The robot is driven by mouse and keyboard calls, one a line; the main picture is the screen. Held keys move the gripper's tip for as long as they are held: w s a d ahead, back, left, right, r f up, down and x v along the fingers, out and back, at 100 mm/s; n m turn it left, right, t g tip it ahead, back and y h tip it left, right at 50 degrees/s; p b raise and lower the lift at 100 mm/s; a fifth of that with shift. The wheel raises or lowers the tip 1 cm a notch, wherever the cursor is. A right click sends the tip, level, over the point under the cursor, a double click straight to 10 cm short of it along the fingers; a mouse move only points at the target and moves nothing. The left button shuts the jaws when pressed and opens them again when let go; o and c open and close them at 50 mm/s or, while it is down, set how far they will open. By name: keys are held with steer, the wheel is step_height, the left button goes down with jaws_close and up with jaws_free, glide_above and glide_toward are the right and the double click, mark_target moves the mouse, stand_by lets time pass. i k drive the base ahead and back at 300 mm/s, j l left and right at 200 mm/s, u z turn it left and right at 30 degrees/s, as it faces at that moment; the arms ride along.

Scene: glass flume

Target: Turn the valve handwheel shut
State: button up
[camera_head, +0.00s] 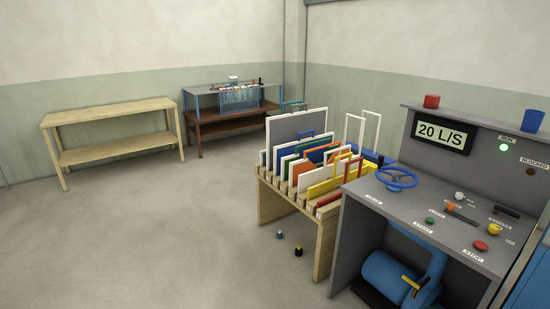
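The blue valve handwheel (397,177) lies nearly flat on the sloping top of the grey control console (365,200) at the right. Its rim and spokes show, and nothing touches it. I cannot tell from this view how far it is turned. A display (443,133) on the console's upright panel reads 20 L/S. A green lamp (503,147) labelled RUN is lit, and the BLOCKED lamp (530,171) is dark. My gripper is not in view.
A wooden rack (285,209) of coloured panels stands against the console's left side. A blue pump (390,278) sits under the console. A bare wooden table (110,113) stands far left. The left floor is clear.

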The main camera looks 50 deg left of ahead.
mark_target(396, 177)
steer(key=j+u, duration=0.3)
steer(key=j, duration=0.15)
steer(key=j+u, duration=0.25)
steer(key=j, duration=0.15)
steer(key=i+j+u, duration=0.15)
steer(key=j+u, duration=0.15)
steer(key=i+j+u, duration=0.2)
steer(key=i, duration=0.3)
steer(key=i+u, duration=0.15)
steer(key=i, duration=0.35)
steer(key=i+u, duration=0.2)
steer(key=i, duration=0.35)
steer(key=i+l+u, duration=0.15)
steer(key=i, duration=0.35)
steer(key=i+u, duration=0.2)
steer(key=i, duration=0.3)
steer(key=i+l+u, duration=0.2)
steer(key=i, duration=0.3)
steer(key=l, duration=0.1)
